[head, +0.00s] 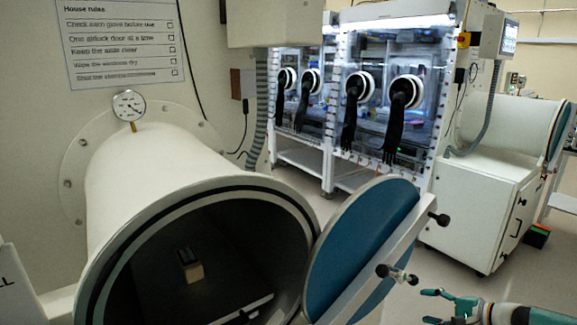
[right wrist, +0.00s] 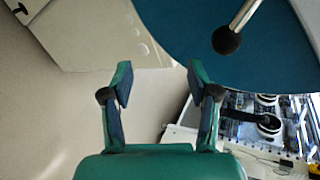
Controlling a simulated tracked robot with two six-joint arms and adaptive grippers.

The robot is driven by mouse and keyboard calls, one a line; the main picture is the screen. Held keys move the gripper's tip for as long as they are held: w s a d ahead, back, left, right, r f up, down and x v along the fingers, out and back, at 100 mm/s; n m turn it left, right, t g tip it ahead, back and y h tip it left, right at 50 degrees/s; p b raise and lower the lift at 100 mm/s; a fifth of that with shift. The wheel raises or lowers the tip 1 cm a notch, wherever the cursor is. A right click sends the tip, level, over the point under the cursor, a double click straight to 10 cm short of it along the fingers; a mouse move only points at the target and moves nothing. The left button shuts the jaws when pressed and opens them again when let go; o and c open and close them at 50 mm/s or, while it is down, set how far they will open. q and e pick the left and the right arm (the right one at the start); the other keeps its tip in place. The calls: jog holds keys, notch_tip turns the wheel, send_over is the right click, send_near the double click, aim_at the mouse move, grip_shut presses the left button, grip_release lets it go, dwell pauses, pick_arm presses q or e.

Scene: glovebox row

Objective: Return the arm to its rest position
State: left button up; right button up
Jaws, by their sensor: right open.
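My right gripper (head: 432,306) is at the lower right of the head view, to the right of the open round door (head: 362,245). In the right wrist view my right gripper (right wrist: 160,86) has its two green and dark fingers spread, with nothing between them. The blue face of the door (right wrist: 190,35) fills the upper right there, with a black ball knob (right wrist: 226,40) on a metal rod near the right finger. My left gripper is not in view.
The round white airlock chamber (head: 150,190) is open. A small block with a dark top (head: 190,265) sits inside it. Gloveboxes with black gloves (head: 352,110) stand behind. A white cabinet (head: 475,210) stands at the right. Floor shows between cabinet and door.

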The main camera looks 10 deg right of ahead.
jog(key=s+a+f+n+g+h, duration=0.1)
jog(key=s+a+f+n+g, duration=0.1)
jog(key=s+a+f+g, duration=0.5)
jog(key=s+a+f+n+h, duration=0.1)
jog(key=s+a+f, duration=0.3)
jog(key=a+f, duration=0.65)
jog(key=s+a+f+n+g, duration=0.1)
jog(key=s+a+f+n, duration=0.1)
jog(key=s, duration=0.5)
jog(key=s+a+f+n+g, duration=0.1)
jog(key=s+a+f+n, duration=0.1)
jog(key=s+a+n, duration=0.2)
jog(key=s+a+f+n+h, duration=0.1)
jog(key=s+a+f+n, duration=0.1)
jog(key=s+a, duration=0.5)
jog(key=s+n, duration=0.1)
jog(key=s, duration=0.2)
jog(key=shift+s+f+n+g, duration=0.15)
jog(key=shift+f+n+g, duration=0.25)
jog(key=shift+a, duration=0.1)
